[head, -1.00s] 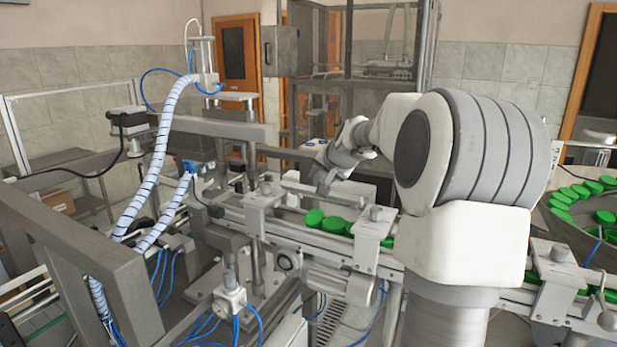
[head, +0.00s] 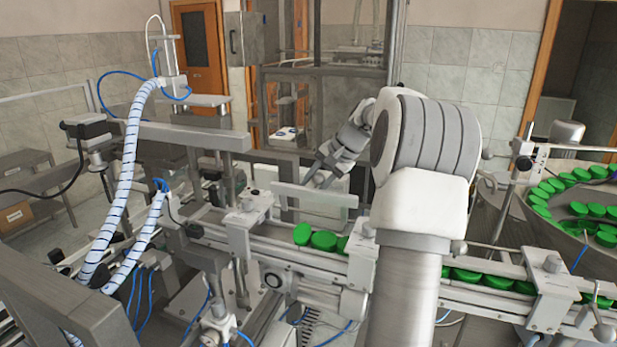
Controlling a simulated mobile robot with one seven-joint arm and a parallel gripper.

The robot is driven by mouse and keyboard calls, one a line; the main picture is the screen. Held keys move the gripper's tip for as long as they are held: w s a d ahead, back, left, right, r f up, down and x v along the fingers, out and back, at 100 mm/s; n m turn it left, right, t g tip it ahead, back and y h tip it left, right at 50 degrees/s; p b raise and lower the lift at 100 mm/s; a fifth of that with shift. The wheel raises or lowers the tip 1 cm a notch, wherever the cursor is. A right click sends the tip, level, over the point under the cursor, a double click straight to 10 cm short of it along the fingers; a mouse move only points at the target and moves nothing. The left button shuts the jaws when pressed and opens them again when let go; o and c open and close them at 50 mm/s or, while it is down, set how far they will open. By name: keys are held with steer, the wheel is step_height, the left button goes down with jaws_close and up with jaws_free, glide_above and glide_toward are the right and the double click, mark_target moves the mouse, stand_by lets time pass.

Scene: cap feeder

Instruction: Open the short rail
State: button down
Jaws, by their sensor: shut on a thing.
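The short rail (head: 290,194) is a pale flat bar behind the green caps (head: 323,241), near the left bracket (head: 250,207). It stands above and back from the conveyor track, with its broad face showing. My gripper (head: 319,180) is at the rail's upper edge and shut on it. The fingertips are small and partly blend with the rail, so the exact grip is hard to see. My arm hides part of the track and some caps to the right of the rail.
The conveyor (head: 320,263) runs across the front, with more caps to the right of my arm. A round cap bowl (head: 520,213) stands at the right. Hoses and a metal frame (head: 60,290) crowd the left. A metal cabinet frame stands behind.

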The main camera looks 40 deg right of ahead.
steer(key=shift+w+d+f+m+g+y, duration=0.15)
steer(key=shift+d+f+m+g+y, duration=0.2)
steer(key=shift+y, duration=0.3)
steer(key=shift+w+d+f+m+g+y, duration=0.1)
steer(key=shift+w+d+f+g+y, duration=0.1)
steer(key=shift+f+g+y, duration=0.3)
steer(key=shift+w+d+f+m+g+y, duration=0.15)
steer(key=shift+d+f+m+g+y, duration=0.15)
steer(key=shift+y, duration=0.45)
steer(key=c, duration=0.5)
jaws_free()
steer(key=shift+r, duration=0.1)
steer(key=v, duration=0.7)
steer(key=shift+d+r, duration=0.1)
steer(key=shift+d, duration=0.05)
steer(key=shift+r, duration=0.1)
